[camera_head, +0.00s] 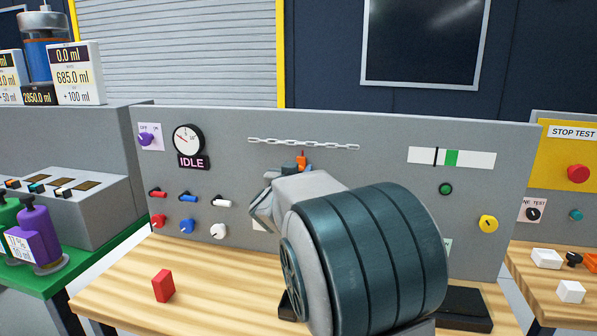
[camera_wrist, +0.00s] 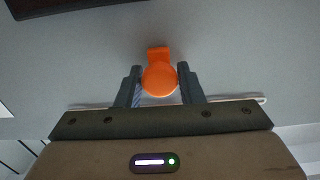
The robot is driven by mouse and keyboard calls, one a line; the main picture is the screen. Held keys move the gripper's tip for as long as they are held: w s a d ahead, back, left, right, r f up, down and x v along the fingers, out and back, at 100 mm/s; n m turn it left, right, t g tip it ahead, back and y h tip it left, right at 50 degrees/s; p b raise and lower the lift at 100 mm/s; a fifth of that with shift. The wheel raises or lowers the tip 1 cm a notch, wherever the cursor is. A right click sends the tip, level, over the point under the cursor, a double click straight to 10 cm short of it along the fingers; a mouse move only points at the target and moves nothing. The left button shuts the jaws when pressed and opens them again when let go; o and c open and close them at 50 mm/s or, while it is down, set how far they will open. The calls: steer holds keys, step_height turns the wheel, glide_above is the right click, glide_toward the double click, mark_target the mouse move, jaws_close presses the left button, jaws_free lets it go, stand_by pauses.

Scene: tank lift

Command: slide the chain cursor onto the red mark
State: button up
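The chain cursor (camera_wrist: 159,78) is an orange piece with a round knob and a small tab, seen in the wrist view against the grey panel. In the head view its orange part (camera_head: 301,160) shows just below the pale chain (camera_head: 303,143), near the chain's middle. My gripper (camera_wrist: 159,84) has one finger on each side of the knob, with almost no gap, and appears shut on it. In the head view my arm hides most of the gripper and the panel behind it. I cannot make out a red mark by the chain.
The panel carries a dial (camera_head: 187,139), small switches (camera_head: 188,198), a white scale with a green band (camera_head: 474,159) and a yellow knob (camera_head: 489,224). A red block (camera_head: 163,286) stands on the wooden bench (camera_head: 215,300). The panel just above the chain is clear.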

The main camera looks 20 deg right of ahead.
steer(key=shift+o, duration=0.9)
steer(key=p+v, duration=0.1)
steer(key=v, duration=1.2)
steer(key=shift+s+a, duration=0.2)
steer(key=shift+s, duration=0.1)
steer(key=shift+f, duration=0.1)
